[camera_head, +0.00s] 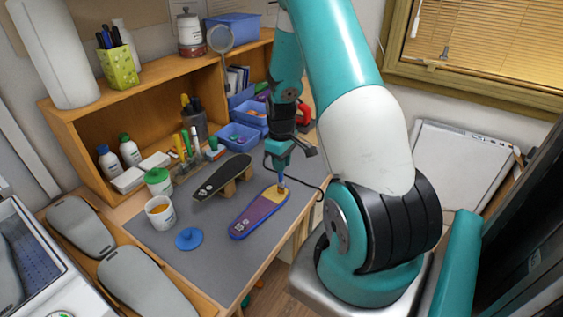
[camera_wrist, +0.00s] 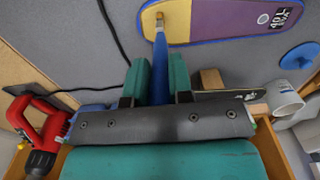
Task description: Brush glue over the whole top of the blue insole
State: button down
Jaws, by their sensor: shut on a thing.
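The insole (camera_head: 258,212) lies flat on the grey mat, with a blue rim, a purple top and a yellow far end; it also shows in the wrist view (camera_wrist: 225,22). I cannot tell whether the yellow is wet glue. My gripper (camera_head: 281,166) is above the yellow end, shut on the blue handle of a brush (camera_wrist: 160,65). The brush points down and its tip is at the yellow area, seemingly touching it. The white glue pot (camera_head: 153,220), with amber glue inside, stands open left of the insole.
A dark insole (camera_head: 215,181) rests on a wooden block beside the blue-rimmed one. A blue disc (camera_head: 188,239) lies on the mat (camera_head: 220,260) near the pot. A green-lidded jar (camera_head: 159,186) stands behind. Grey soles (camera_head: 140,283) lie at left. A black cable runs near my gripper.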

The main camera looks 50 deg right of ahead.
jog(key=shift+a, duration=0.1)
jog(key=a, duration=1.2)
jog(key=shift+s+a+r, duration=0.2)
jog(key=shift+r, duration=0.05)
dwell(1.4)
jog(key=a, duration=0.6)
jog(key=shift+s+p, duration=0.15)
jog(key=shift+p, duration=0.25)
dwell(0.5)
jog(key=shift+a+r, duration=0.1)
